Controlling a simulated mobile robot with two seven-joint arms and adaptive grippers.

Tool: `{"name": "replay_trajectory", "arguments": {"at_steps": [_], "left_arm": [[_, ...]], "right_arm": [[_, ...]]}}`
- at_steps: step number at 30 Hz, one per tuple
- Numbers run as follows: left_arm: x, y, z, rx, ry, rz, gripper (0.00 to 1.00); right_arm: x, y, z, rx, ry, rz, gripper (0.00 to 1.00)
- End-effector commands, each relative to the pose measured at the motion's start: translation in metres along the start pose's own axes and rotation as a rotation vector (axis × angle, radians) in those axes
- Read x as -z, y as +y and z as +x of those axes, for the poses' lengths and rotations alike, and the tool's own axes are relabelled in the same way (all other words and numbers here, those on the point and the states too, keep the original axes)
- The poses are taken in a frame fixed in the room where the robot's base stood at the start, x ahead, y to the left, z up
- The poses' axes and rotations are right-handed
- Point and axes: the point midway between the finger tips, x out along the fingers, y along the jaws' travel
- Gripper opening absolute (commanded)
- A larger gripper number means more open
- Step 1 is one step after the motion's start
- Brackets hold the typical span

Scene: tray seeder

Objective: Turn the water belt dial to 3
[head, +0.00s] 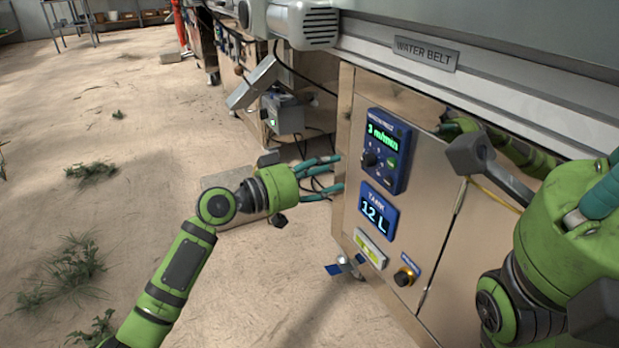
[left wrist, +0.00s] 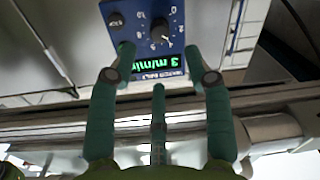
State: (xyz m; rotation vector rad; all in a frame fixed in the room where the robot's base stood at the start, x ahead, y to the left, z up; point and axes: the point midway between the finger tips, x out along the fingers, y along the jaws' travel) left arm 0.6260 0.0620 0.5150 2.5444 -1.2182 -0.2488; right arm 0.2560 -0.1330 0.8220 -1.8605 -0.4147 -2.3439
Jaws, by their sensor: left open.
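The water belt panel (head: 402,150) is a blue box on the steel cabinet, with a green display (head: 380,136) reading "3 m/min". Its black dial (head: 369,159) sits below the display. In the left wrist view the panel is upside down; the dial (left wrist: 160,30) lies just beyond my fingertips, with numbers around it and a pale pointer mark. My left gripper (head: 337,173) is open, its teal fingers left of the panel, apart from the dial. It also shows in the left wrist view (left wrist: 159,56). My right gripper (head: 604,192) is partly cut off at the right edge.
A blue tank display (head: 377,213) reading "12 L" and a black knob (head: 404,277) sit lower on the cabinet. A dark grey angular part (head: 482,160) juts out at right. A grey box with cables (head: 284,113) stands behind. Floor at left is mostly clear, with weeds.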

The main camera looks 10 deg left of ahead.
Motion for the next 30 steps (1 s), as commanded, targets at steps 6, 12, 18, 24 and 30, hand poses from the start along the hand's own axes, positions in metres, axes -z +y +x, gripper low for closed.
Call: {"name": "replay_trajectory", "arguments": {"at_steps": [6,12,18,24,30], "left_arm": [[-0.001,0.0,-0.035,0.001,-0.001,0.001,0.5],[0.0,0.001,-0.043,-0.001,-0.001,0.0,0.5],[0.0,0.001,-0.043,-0.001,-0.001,0.0,0.5],[0.003,0.008,-0.042,0.051,0.047,0.02,0.5],[0.038,0.056,-0.063,0.22,0.316,0.153,0.5]], "right_arm": [[0.0,0.0,0.0,0.0,-0.001,0.0,0.0],[0.0,0.0,0.0,0.0,0.0,0.0,0.0],[0.0,0.0,0.0,0.0,0.0,0.0,0.0],[-0.012,0.001,0.002,-0.005,-0.057,0.002,0.0],[-0.046,0.002,-0.005,-0.023,-0.272,0.016,0.0]]}}
